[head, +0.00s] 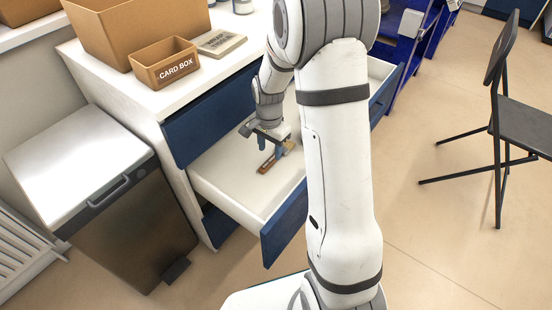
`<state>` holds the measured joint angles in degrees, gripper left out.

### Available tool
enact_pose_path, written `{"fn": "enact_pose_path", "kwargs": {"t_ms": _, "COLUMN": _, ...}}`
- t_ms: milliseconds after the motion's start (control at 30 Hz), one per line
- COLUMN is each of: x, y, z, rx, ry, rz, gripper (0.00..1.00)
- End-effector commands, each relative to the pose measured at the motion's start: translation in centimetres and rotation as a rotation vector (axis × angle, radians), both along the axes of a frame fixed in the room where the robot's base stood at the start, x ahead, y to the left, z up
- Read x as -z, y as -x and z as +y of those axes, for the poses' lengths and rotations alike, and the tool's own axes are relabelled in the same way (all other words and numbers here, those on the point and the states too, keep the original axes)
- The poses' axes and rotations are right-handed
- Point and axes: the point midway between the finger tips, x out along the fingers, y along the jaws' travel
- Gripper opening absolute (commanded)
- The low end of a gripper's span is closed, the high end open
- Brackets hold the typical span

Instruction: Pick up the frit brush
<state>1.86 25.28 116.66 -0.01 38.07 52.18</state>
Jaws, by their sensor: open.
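What looks like the frit brush (267,165), a small thing with a reddish-brown handle, lies on the floor of the open white drawer (226,173). My gripper (270,144) is inside the drawer, pointing down over the brush. Its jaws are open, and one finger shows to the left of the brush. The fingers and wrist hide part of the brush. I cannot tell from here whether the fingers touch it.
The drawer's blue front (284,226) and side walls surround my gripper. A card box (164,63) and a larger brown box (135,28) stand on the white top above. A metal bin (95,180) is left. A dark chair (512,120) stands right, with clear floor before it.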

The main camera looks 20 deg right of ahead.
Motion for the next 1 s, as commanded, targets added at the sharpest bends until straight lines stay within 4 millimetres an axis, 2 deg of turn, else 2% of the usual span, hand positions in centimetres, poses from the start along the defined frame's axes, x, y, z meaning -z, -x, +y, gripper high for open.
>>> {"fn": "enact_pose_path", "kwargs": {"t_ms": 267, "x": 4.3, "y": 0.2, "z": 0.0, "rx": -0.001, "ry": 0.0, "rz": 0.001, "gripper": 0.45}}
{"fn": "enact_pose_path", "kwargs": {"t_ms": 533, "x": 4.5, "y": 0.1, "z": 0.0, "rx": 0.0, "ry": 0.0, "rz": 0.0, "gripper": 0.45}}
{"fn": "enact_pose_path", "kwargs": {"t_ms": 1000, "x": 4.5, "y": 0.1, "z": 0.0, "rx": 0.0, "ry": 0.0, "rz": 0.0, "gripper": 0.08}}
